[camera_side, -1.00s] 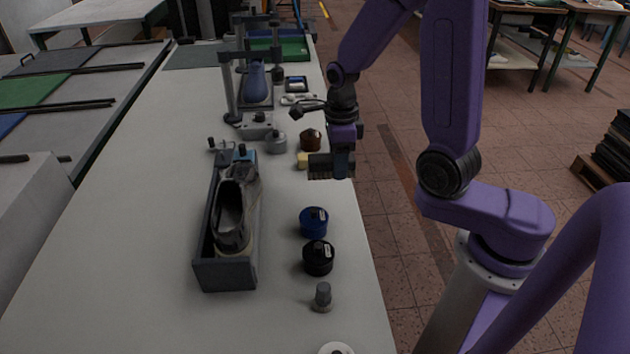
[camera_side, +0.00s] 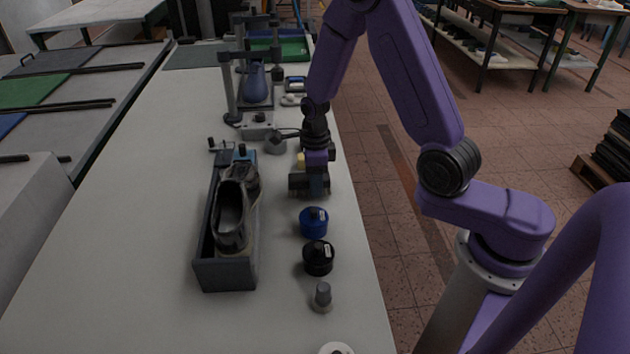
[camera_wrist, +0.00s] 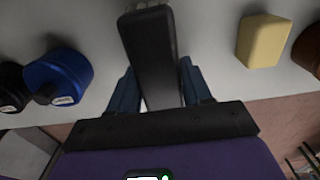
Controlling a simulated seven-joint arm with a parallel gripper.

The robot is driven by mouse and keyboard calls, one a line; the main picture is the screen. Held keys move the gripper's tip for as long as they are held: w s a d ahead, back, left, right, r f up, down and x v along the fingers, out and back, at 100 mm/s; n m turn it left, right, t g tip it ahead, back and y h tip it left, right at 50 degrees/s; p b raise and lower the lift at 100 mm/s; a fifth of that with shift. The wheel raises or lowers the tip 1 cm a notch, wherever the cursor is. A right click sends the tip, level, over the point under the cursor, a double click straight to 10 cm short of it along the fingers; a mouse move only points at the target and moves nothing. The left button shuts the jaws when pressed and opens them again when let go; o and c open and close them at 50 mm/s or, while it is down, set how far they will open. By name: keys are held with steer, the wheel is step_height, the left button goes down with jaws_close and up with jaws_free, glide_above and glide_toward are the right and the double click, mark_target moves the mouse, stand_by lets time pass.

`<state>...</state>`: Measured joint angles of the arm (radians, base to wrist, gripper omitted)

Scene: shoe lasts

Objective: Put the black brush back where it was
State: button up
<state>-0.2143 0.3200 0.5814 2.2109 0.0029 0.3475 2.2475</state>
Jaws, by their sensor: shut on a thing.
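The black brush (camera_wrist: 150,50) is a long dark block in the wrist view, between the two blue fingers of my gripper (camera_wrist: 160,88). My gripper is shut on it. In the side view the brush (camera_side: 298,182) shows as a dark bar at my gripper (camera_side: 314,182), low over the right part of the white bench (camera_side: 140,230). I cannot tell whether the brush touches the bench top.
A blue round tin (camera_side: 313,221) and a black tin (camera_side: 318,258) stand nearer the camera. A yellow block (camera_wrist: 263,40) and a brown jar (camera_wrist: 309,50) are on the brush's other side. A grey holder (camera_side: 228,271) with a shoe (camera_side: 232,212) stands to the left.

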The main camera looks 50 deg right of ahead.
steer(key=shift+f, duration=0.35)
steer(key=shift+f, duration=0.15)
steer(key=o, duration=1)
